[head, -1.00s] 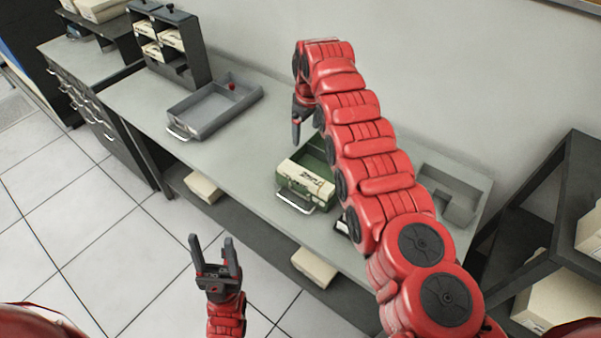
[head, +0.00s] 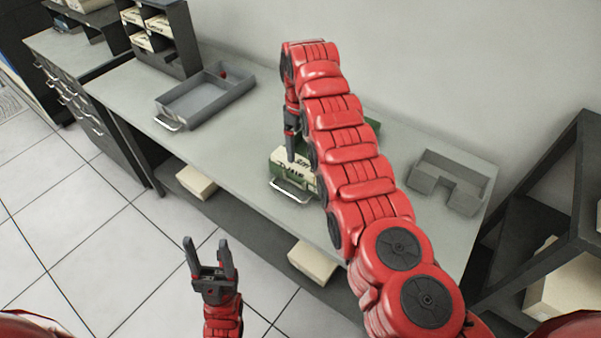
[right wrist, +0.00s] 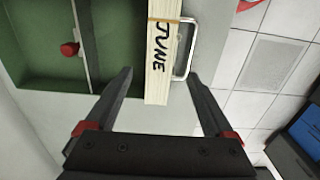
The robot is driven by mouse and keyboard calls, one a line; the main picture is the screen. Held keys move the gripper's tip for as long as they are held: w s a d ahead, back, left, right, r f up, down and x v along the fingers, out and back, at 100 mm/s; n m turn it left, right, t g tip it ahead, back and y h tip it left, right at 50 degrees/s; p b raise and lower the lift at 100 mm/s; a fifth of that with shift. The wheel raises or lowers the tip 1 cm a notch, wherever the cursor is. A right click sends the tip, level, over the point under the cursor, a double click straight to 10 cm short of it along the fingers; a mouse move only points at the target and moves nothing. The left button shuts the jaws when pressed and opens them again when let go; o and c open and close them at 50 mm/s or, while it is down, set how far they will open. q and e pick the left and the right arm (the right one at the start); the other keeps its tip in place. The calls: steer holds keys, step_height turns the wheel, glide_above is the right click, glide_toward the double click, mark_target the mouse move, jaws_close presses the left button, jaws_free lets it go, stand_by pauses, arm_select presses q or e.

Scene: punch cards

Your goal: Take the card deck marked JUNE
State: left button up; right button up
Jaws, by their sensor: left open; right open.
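The cream card deck marked JUNE (head: 303,172) lies at the front of a green tray (head: 369,129) on the long table, by the tray's metal handle. My right arm hides much of the tray. In the right wrist view, the deck (right wrist: 160,60) shows its lettering between the fingers of my open right gripper (right wrist: 158,75); no contact is visible. In the head view, my right gripper (head: 291,145) points down over the deck. My left gripper (head: 210,255) is open and empty, in front of the table.
A grey tray (head: 200,98) with a red knob sits on the table to the left, near a dark rack (head: 182,45) of card decks. Cream boxes (head: 312,262) rest on the shelf below. The table between the trays is clear.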

mark_target(301, 162)
steer(key=shift+f, duration=0.4)
steer(key=shift+f+p, duration=0.25)
steer(key=shift+p, duration=0.2)
step_height(301, 162, down, 2)
steer(key=shift+p, duration=1.05)
steer(key=shift+f+b, duration=0.45)
steer(key=shift+f, duration=0.95)
jaws_close()
